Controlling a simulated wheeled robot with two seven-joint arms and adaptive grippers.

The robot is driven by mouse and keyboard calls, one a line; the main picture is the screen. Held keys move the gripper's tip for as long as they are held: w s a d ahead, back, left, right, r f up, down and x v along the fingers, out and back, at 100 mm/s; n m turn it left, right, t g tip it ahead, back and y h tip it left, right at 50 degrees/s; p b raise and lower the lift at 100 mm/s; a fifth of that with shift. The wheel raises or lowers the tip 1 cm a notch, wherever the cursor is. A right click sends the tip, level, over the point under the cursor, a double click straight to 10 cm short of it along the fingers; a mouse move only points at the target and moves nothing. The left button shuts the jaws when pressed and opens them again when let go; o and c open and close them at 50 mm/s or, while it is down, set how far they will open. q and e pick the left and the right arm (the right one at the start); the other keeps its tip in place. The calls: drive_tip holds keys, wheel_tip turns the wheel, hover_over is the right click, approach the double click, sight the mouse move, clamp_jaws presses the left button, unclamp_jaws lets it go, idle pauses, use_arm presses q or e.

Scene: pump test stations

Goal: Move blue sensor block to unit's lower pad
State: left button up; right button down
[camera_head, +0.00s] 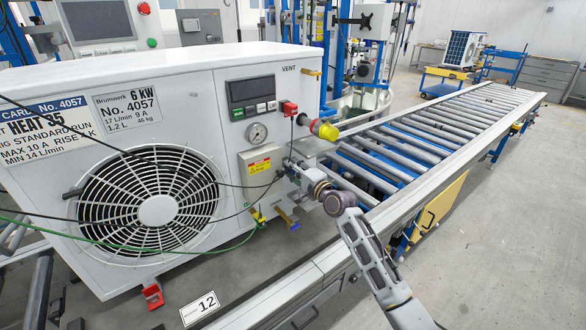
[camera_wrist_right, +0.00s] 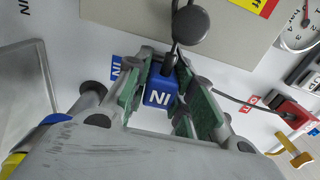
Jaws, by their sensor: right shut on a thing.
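My right gripper (camera_wrist_right: 160,100) is shut on the blue sensor block (camera_wrist_right: 159,97), a small blue cube marked IN, between its green-lined fingers in the right wrist view. A dark cable end rises from the block. In the head view the right gripper (camera_head: 292,166) is close to the front of the white unit (camera_head: 110,100), at its connection side; the block cannot be made out there. A blue IN label (camera_wrist_right: 117,68) is on the unit's face beside the fingers. I cannot make out the lower pad. My left gripper is not in view.
Black and green cables cross the unit's front. A roller conveyor (camera_head: 440,126) runs back right.

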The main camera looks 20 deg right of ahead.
drive_tip(key=shift+p, duration=0.55)
idle(1.6)
drive_tip(key=shift+w+a, duration=0.2)
drive_tip(key=shift+w, duration=0.4)
idle(0.8)
drive_tip(key=c, duration=1.1)
unclamp_jaws()
drive_tip(key=shift+c, duration=0.2)
drive_tip(key=shift+s, duration=0.15)
drive_tip(key=v, duration=1.1)
drive_tip(key=shift+s+d, duration=0.15)
drive_tip(key=shift+s, duration=0.2)
